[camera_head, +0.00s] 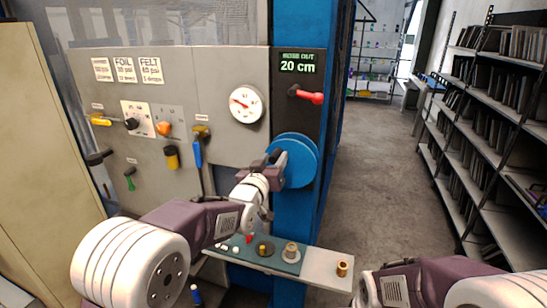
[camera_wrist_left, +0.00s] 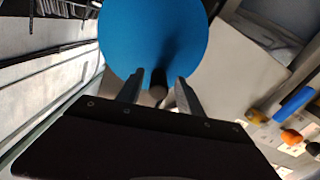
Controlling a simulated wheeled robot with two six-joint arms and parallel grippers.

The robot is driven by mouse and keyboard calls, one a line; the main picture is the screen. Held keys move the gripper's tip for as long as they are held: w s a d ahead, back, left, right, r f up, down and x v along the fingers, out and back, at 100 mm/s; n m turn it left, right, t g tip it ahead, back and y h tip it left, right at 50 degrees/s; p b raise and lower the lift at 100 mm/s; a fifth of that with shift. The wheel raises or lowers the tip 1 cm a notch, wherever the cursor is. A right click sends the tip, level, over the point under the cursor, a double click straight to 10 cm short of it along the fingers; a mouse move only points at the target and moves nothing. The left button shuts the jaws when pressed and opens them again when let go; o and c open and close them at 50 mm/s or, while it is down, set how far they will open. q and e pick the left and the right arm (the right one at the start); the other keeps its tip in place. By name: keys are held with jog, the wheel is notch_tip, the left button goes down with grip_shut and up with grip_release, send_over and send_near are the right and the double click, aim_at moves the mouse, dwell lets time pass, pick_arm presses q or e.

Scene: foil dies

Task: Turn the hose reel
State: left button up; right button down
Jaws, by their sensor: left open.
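The hose reel is a round blue disc (camera_head: 302,165) on the side of the panel's blue post. It fills the upper middle of the left wrist view (camera_wrist_left: 150,35). A dark grey knob or handle (camera_wrist_left: 158,82) stands out near its lower edge there. My left gripper (camera_head: 275,158) is at the left part of the disc. In the left wrist view its two fingers (camera_wrist_left: 159,88) are apart, one on each side of the knob; contact cannot be told. The display (camera_head: 299,63) above reads "HOSE OUT 20 cm". My right gripper is out of view; only its arm shows at lower right.
A red lever (camera_head: 307,95) sits above the reel. A round gauge (camera_head: 246,104) and several coloured handles are on the grey panel. A small shelf (camera_head: 318,268) below holds several spools. The aisle floor (camera_head: 375,170) to the right is clear, beside dark shelving (camera_head: 490,130).

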pick_arm(q)
jog(key=shift+s+r, duration=0.1)
jog(key=shift+s, duration=0.2)
jog(key=c, duration=0.4)
grip_shut()
dwell(0.6)
